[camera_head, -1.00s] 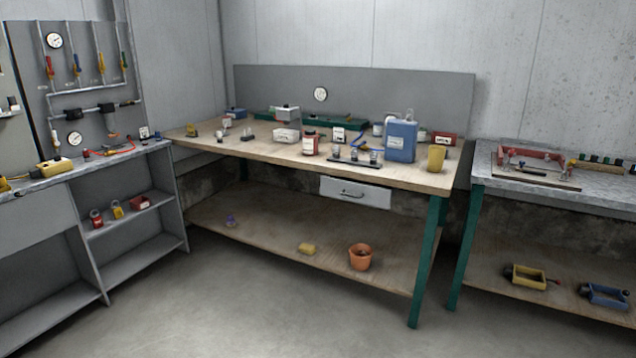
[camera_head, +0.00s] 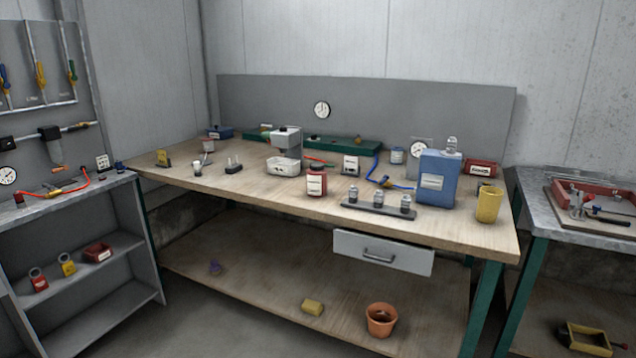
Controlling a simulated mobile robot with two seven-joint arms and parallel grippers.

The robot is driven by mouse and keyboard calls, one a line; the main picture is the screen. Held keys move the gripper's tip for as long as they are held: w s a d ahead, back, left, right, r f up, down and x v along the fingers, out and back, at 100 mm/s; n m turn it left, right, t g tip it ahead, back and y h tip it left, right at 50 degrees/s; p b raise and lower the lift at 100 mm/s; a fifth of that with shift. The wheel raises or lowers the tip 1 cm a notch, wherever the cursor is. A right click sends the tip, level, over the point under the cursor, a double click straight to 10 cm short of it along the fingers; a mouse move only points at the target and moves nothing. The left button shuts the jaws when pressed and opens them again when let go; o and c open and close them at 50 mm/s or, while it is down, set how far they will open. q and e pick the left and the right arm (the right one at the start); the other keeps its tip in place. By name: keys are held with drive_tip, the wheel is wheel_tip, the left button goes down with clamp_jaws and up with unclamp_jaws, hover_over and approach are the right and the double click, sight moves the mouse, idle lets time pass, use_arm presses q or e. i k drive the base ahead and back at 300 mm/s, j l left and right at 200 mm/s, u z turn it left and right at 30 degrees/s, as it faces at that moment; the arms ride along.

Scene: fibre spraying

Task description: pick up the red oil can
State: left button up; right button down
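A red can (camera_head: 316,182) with a white label and dark top stands upright near the middle of the wooden workbench (camera_head: 240,187). It is the thing here that looks most like a red oil can; its label is too small to read. A white machine (camera_head: 285,152) stands behind it to the left, and a dark strip with several small jars (camera_head: 379,207) lies to its right. Neither of my grippers is in view, and nothing touches the can.
A blue canister (camera_head: 437,178), a yellow cup (camera_head: 488,204) and a red box (camera_head: 481,168) stand at the bench's right. A drawer (camera_head: 383,252) hangs under the front edge. A terracotta pot (camera_head: 381,319) sits on the lower shelf. The bench's front left is fairly clear.

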sight(317, 180)
drive_tip(key=i+j+z, duration=0.9)
drive_tip(key=k+l, duration=0.1)
